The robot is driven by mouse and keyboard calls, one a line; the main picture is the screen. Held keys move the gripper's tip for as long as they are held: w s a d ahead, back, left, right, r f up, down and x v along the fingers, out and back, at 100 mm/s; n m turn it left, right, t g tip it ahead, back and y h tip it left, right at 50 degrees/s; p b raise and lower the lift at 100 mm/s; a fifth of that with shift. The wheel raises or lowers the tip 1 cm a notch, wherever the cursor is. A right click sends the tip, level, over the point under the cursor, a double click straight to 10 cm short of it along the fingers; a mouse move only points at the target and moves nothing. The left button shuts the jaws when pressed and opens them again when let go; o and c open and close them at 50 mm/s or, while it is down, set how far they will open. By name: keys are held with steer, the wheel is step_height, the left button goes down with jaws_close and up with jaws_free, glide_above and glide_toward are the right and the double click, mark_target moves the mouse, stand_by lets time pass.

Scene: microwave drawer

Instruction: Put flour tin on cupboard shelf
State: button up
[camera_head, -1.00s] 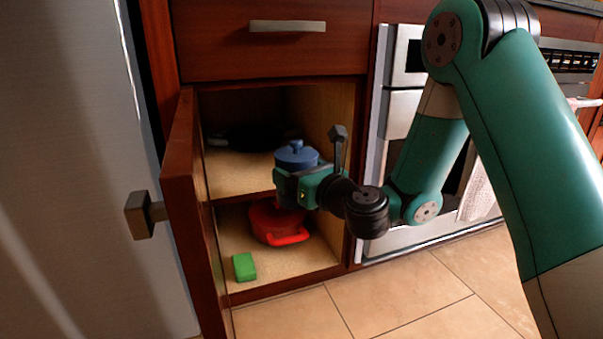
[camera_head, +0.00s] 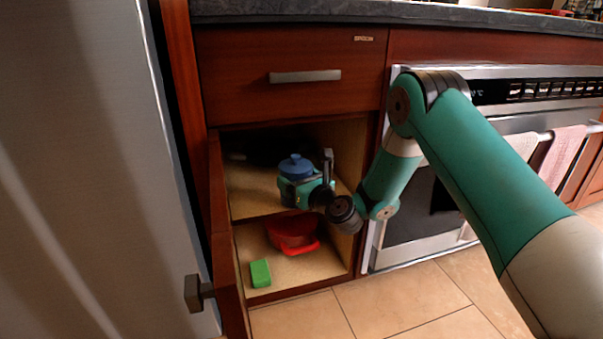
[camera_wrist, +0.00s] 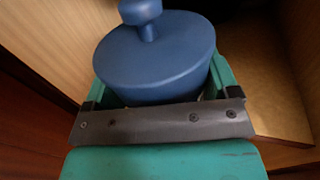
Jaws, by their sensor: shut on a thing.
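The flour tin (camera_head: 296,167) is blue with a knobbed lid. My gripper (camera_head: 298,190) is shut around it and holds it upright in the cupboard opening, at the level of the upper shelf (camera_head: 250,203). In the wrist view the blue tin (camera_wrist: 155,60) sits between the green fingers of my gripper (camera_wrist: 160,95). The tin's lower part is hidden by my gripper, so I cannot tell whether it touches the shelf.
A dark pan (camera_head: 250,152) lies at the back of the upper shelf. A red pot (camera_head: 293,233) and a green block (camera_head: 260,273) are on the lower level. The cupboard door (camera_head: 226,240) stands open at left. A closed drawer (camera_head: 290,75) is above.

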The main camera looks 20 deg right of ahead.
steer(key=w+p, duration=0.3)
steer(key=w, duration=0.3)
steer(key=shift+w+r, duration=0.1)
steer(key=shift+w, duration=0.3)
steer(key=shift+w+f+b, duration=0.1)
steer(key=shift+f+b, duration=0.35)
steer(key=shift+f, duration=0.7)
steer(key=shift+f, duration=0.45)
steer(key=o, duration=0.9)
steer(key=shift+c, duration=0.2)
